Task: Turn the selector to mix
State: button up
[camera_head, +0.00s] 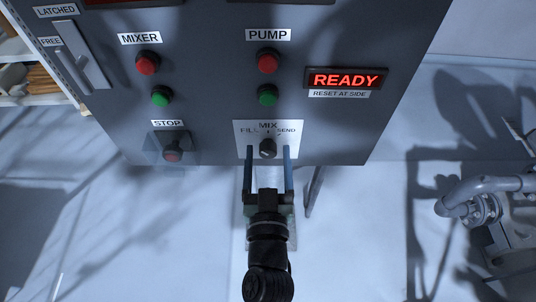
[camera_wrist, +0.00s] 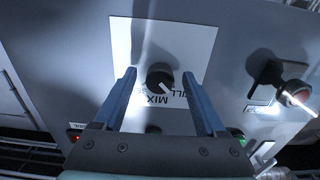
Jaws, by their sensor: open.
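The selector (camera_head: 267,149) is a small black knob on a white plate (camera_head: 242,130) at the panel's lower middle. The plate is marked FILL, MIX and SEND, with MIX in the middle at the top. In the wrist view the knob (camera_wrist: 159,76) shows with the lettering upside down; a short pale mark on it seems to point toward the FILL side. My gripper (camera_head: 268,152) is open, with one finger on each side of the knob. In the wrist view the fingers (camera_wrist: 159,74) stand apart from the knob, with a gap on both sides.
The STOP button (camera_head: 172,154) under a clear cover is left of the selector. Above are red and green MIXER (camera_head: 148,62) and PUMP buttons (camera_head: 268,61). A display (camera_head: 346,79) reads READY. Shelves (camera_head: 40,80) stand at left and pipework (camera_head: 480,190) at right.

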grip_shut()
jog(key=shift+m, duration=0.4)
jog(key=m, duration=0.3)
jog(key=shift+m+p, duration=0.3)
jog(key=m, duration=0.4)
jog(key=shift+m, duration=0.3)
dwell(0.4)
grip_release()
jog(key=shift+a, duration=0.1)
